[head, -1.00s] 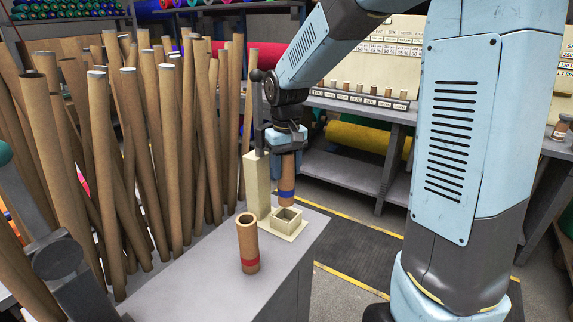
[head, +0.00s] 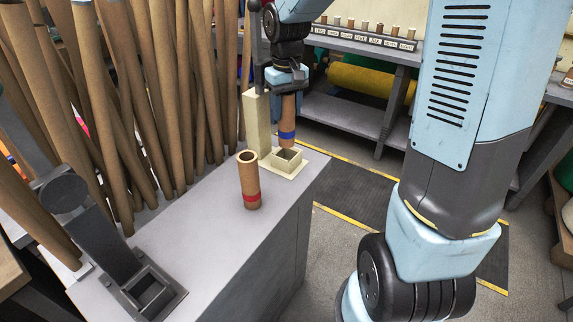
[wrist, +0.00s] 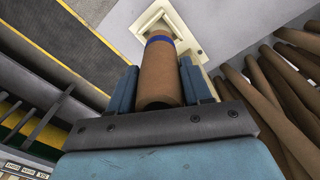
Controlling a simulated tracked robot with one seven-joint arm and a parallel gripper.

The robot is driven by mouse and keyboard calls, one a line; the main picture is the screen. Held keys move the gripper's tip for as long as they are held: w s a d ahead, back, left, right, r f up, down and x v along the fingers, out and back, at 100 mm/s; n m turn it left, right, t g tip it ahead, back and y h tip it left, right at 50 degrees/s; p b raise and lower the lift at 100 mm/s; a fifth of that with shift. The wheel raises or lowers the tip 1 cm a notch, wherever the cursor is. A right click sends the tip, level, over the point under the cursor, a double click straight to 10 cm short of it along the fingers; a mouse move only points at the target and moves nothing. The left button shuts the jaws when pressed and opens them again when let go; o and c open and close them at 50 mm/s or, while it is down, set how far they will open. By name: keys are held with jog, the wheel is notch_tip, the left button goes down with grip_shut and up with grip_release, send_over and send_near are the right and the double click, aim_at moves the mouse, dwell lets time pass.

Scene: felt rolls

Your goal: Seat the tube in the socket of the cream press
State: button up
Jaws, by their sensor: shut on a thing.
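A brown cardboard tube with a blue band (head: 289,113) hangs upright in my gripper (head: 288,88), which is shut on its upper part. The cream press (head: 257,122) stands at the far end of the grey bench, with a tall block behind a low square socket (head: 287,167). The tube's lower end is at or just above the socket's rim; I cannot tell whether it is inside. In the wrist view the banded tube (wrist: 160,72) lies between the blue fingers, and its far end overlaps the cream socket (wrist: 147,19), hiding most of the opening.
A second tube with a red band (head: 249,182) stands upright on the grey bench (head: 215,235), in front of the cream press. A dark grey press (head: 150,290) with a square socket is at the near left. Many long brown tubes (head: 170,100) lean along the bench's left side.

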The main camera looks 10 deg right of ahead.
aim_at(287, 133)
jog(key=shift+f, duration=1.2)
jog(key=shift+f, duration=2.8)
dwell(3.2)
jog(key=o, duration=1.3)
